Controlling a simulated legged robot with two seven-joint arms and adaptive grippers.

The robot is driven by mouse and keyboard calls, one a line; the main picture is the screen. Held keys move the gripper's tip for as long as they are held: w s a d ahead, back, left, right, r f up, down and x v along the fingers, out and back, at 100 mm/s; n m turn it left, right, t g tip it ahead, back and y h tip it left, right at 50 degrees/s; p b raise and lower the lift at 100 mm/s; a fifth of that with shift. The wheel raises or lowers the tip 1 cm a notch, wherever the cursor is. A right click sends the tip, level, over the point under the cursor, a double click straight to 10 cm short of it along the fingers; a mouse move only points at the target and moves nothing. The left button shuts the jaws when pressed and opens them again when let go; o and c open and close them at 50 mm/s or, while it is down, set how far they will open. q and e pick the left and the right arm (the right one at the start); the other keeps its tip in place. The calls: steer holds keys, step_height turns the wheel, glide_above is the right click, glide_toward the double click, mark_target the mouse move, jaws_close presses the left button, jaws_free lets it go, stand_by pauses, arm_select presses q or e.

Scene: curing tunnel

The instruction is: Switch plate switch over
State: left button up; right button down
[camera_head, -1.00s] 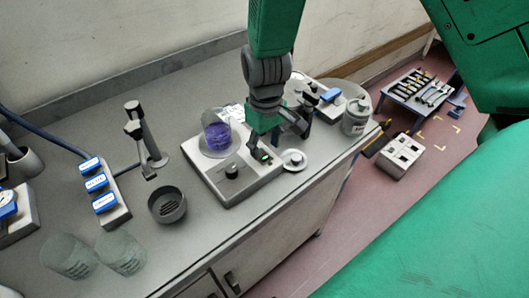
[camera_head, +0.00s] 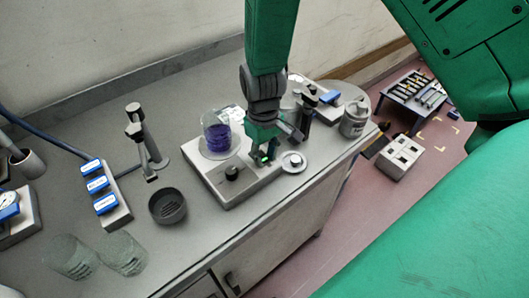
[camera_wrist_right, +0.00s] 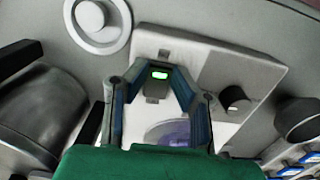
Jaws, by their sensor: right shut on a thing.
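The hotplate (camera_head: 232,186) is a pale box on the bench with a round black knob. A glass beaker of purple liquid (camera_head: 217,136) stands upright on its plate. My right gripper (camera_head: 264,157) reaches down to the near right corner of the box. The plate switch (camera_wrist_right: 159,75) glows green there in the wrist view, between the fingers of my right gripper (camera_wrist_right: 158,82), which are shut on it. The fingers partly hide the switch in the head view. My left gripper is in neither view.
A round disc (camera_head: 293,162) lies just right of the hotplate. A grey canister (camera_head: 355,117) stands near the bench's right end. A dark cup (camera_head: 167,206), a blue-topped strip (camera_head: 107,196) and two clear glasses (camera_head: 122,253) are to the left. The front bench strip is clear.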

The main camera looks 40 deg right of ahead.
steer(key=shift+w+r+g+p, duration=0.15)
steer(key=shift+r+g+p, duration=0.1)
steer(key=shift+g+p, duration=0.65)
steer(key=shift+w+f+g+p, duration=0.1)
steer(key=shift+g+p, duration=0.3)
steer(key=shift+p, duration=0.15)
steer(key=c, duration=1.4)
jaws_free()
steer(key=shift+o, duration=0.2)
steer(key=shift+w+r, duration=0.1)
steer(key=shift+r, duration=0.15)
steer(key=v, duration=1.1)
steer(key=shift+a, duration=0.15)
steer(key=shift+w+r, duration=0.15)
